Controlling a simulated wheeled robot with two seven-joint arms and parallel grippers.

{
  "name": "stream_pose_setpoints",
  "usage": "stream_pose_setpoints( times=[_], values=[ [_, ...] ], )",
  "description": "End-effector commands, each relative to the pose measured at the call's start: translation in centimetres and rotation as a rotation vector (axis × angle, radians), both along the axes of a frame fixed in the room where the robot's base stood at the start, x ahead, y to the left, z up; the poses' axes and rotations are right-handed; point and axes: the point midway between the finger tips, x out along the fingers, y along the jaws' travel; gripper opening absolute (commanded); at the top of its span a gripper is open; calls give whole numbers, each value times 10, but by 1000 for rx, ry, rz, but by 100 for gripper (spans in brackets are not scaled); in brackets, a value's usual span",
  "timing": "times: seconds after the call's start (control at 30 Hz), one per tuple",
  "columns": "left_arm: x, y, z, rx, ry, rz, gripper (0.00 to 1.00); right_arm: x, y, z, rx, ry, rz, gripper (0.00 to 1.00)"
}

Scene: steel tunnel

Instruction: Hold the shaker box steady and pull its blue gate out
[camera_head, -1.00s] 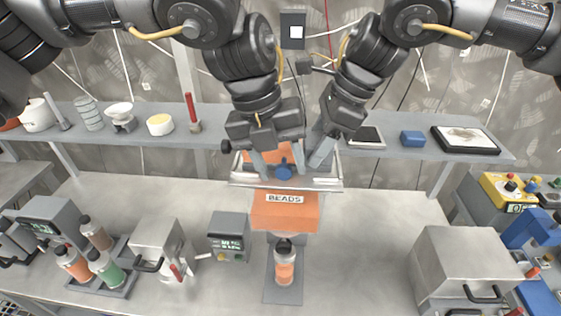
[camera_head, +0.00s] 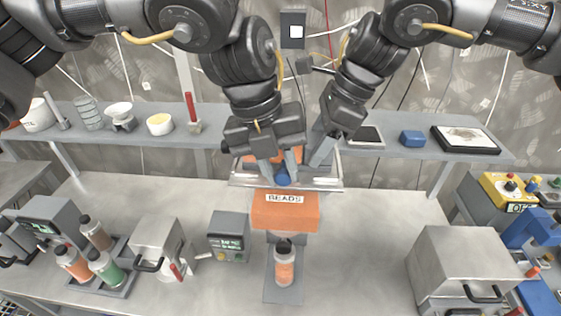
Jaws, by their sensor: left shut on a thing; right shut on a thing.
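The shaker box is an orange box labelled BEADS (camera_head: 285,222) with a clear-walled, pale-rimmed top, at the middle of the bench. The blue gate (camera_head: 283,181) shows as a small blue knob at the top, just behind the label. My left gripper (camera_head: 282,172) is shut on the blue knob. My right gripper (camera_head: 318,166) is shut on the right part of the box's top rim. The fingertips partly hide the rim, and the rest of the gate is hidden.
A bottle with orange contents (camera_head: 284,268) stands on a grey plate below the box. A small grey device (camera_head: 229,236) is to the left, and a metal case (camera_head: 462,262) at the right. A shelf (camera_head: 232,141) runs behind.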

Motion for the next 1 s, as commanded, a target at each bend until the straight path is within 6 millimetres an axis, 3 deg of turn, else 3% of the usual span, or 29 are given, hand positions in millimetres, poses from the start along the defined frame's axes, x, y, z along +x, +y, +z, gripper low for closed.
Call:
stream_pose_setpoints(
  times=[0.27, 0.3, 0.47, 0.77, 1.0],
  values=[
    [-5, 0, 0, 1, 0, 1, 0, 0, 0, 0, 0, -1, -1, 25],
    [-5, 0, 0, 1, 0, 1, 29, 0, 0, 0, 0, -1, -1, 25],
    [-5, 0, 0, 0, 0, 0, 48, 0, 0, 0, 0, -1, -1, 25],
    [-5, 0, 2, -1, -1, 0, 48, 0, 0, 0, -1, -1, -1, 25],
    [-5, 9, 35, -3, -3, 3, 48, 0, 0, 0, -1, -1, -1, 25]
  ],
)
